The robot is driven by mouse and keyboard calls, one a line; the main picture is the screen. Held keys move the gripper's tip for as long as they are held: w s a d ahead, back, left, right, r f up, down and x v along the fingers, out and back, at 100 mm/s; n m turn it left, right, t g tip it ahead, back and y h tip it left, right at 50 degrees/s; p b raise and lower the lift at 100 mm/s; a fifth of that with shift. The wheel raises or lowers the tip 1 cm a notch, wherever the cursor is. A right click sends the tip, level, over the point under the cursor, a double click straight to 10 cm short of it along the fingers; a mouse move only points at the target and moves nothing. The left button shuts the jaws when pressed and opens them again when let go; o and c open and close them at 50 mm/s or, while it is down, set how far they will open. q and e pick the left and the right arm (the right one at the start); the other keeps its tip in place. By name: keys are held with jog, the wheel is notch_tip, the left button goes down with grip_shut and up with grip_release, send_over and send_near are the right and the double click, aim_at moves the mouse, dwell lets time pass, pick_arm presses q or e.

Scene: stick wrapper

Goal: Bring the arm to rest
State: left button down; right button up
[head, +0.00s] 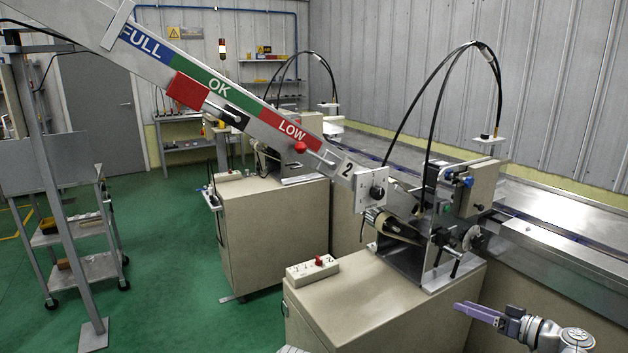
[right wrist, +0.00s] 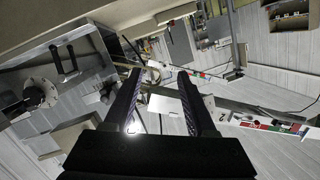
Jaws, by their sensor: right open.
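My right gripper (head: 464,308) is at the lower right of the head view, with purple-grey fingers pointing left. It appears in front of the cabinet's right side. In the right wrist view its two dark fingers (right wrist: 158,76) stand apart with nothing held between them. The stick wrapper machine (head: 430,230), with its metal bracket, rollers and black cables, stands on a beige cabinet (head: 365,300) behind and above the gripper. My left gripper is not in view.
A sloped chute (head: 240,108) marked FULL, OK and LOW comes down to the machine. A small switch box (head: 312,270) with a red knob sits on the cabinet's left side. A metal conveyor (head: 560,240) runs along the right. Green floor (head: 165,240) is open at left, beside a trolley (head: 75,230).

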jog(key=s+a+f+g+h, duration=0.1)
jog(key=s+a+f+g, duration=0.2)
jog(key=a, duration=0.5)
jog(key=s+a+f+n+g, duration=0.1)
jog(key=a+f+g, duration=0.2)
jog(key=a+f, duration=0.35)
jog(key=s+a+f+g+h, duration=0.1)
jog(key=s+a+f+g, duration=0.15)
jog(key=a, duration=0.65)
jog(key=s+a+f+g+h, duration=0.4)
jog(key=s+a+f+h, duration=0.2)
jog(key=s+a+h, duration=0.45)
notch_tip(320, 180, up, 13)
jog(key=s+d+y+p, duration=0.1)
jog(key=d+p, duration=0.1)
jog(key=p, duration=1)
jog(key=shift+p, duration=0.4)
